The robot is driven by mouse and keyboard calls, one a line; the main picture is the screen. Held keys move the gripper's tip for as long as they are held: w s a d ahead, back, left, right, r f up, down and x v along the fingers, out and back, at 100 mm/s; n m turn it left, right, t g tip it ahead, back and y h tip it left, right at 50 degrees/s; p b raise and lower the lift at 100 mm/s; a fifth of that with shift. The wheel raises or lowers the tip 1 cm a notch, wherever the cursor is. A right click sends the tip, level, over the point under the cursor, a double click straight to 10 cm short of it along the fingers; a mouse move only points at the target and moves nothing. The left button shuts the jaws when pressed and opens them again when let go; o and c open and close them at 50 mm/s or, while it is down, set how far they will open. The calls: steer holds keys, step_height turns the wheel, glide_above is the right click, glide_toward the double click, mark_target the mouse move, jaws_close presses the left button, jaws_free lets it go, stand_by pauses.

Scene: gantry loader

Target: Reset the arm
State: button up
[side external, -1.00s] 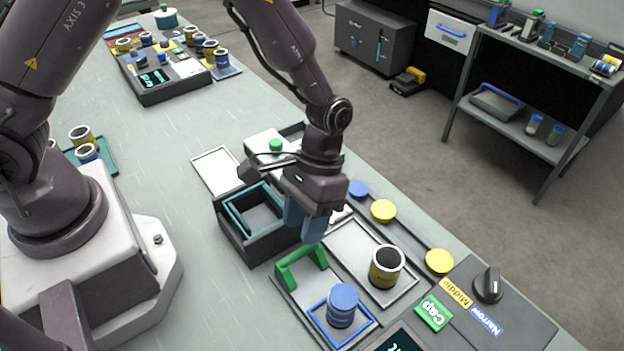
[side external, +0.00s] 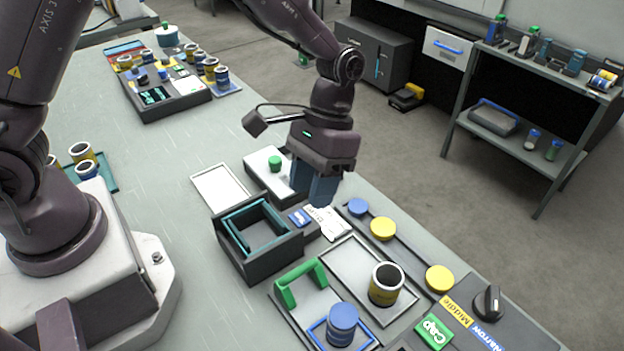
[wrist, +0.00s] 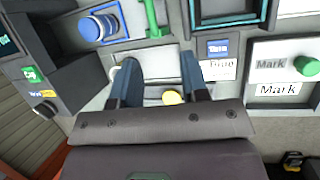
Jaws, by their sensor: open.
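My gripper (side external: 316,186) is in the air above the work panel, near the white label cards, with its blue fingers pointing down. In the wrist view my gripper (wrist: 152,80) has its two fingers spread apart with nothing held between them. A dark open box with a teal rim (side external: 222,229) stands to the left of it on the table. A white box with a green button (side external: 275,163) is just behind it. The bottom of the fingers is well clear of the panel's yellow-banded can (side external: 386,285).
A blue cylinder (side external: 341,325) stands in a blue square frame beside a green bracket (side external: 299,285). Blue and yellow round buttons (side external: 383,228) line the panel's right edge, with a black knob (side external: 487,303) at the near end. The table's left middle is mostly clear.

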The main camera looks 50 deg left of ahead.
steer(key=s+a+r+t+y, duration=0.1)
steer(key=s+a+r+t, duration=0.4)
steer(key=r, duration=0.4)
steer(key=s+a+r+t, duration=0.5)
steer(key=s+a+r, duration=0.3)
steer(key=r, duration=0.2)
steer(key=shift+s+n+y, duration=0.15)
steer(key=shift+n+y, duration=0.15)
steer(key=shift+y, duration=0.1)
